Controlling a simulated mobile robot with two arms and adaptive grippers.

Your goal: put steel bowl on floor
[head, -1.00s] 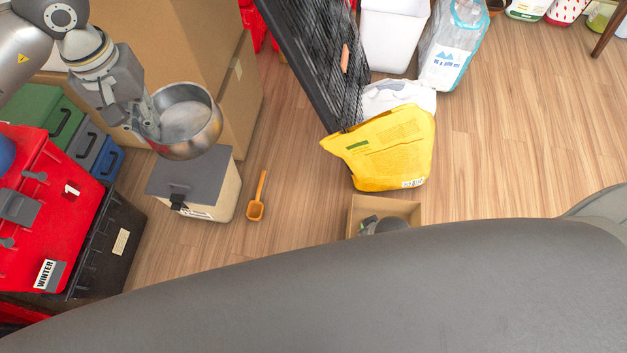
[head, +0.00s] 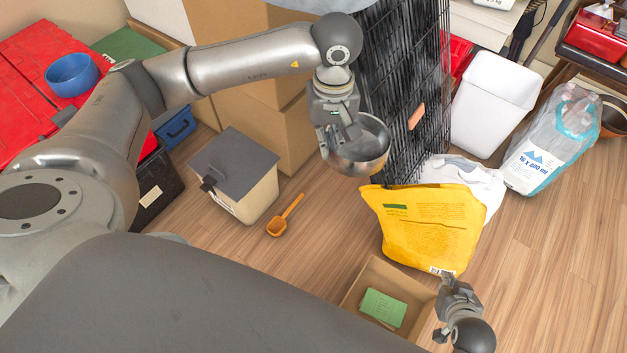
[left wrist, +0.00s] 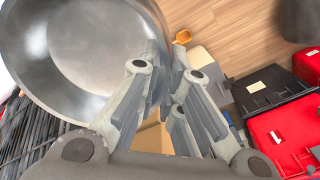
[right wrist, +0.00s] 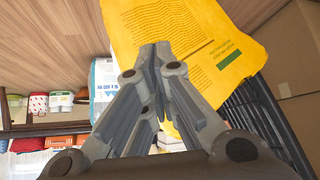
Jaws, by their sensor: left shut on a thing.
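The steel bowl (head: 362,152) is held in the air by my left gripper (head: 343,133), in front of the black wire crate in the head view. The gripper is shut on the bowl's near-left rim. In the left wrist view the bowl (left wrist: 75,55) fills the upper left, its rim between the fingertips (left wrist: 165,55). The wooden floor (head: 325,235) shows below the bowl, between the orange scoop and the yellow bag. My right gripper (head: 455,285) is low at the bottom right, beside the cardboard box. Its fingertips look closed together in the right wrist view (right wrist: 160,50), with nothing visible between them.
The yellow bag (head: 428,228) leans by the wire crate (head: 400,85). An open cardboard box (head: 357,288) holds green cards. An orange scoop (head: 284,217) lies beside a grey-lidded bin (head: 236,165). A white bin (head: 495,105) and bottle pack (head: 552,140) stand right. Floor at right is clear.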

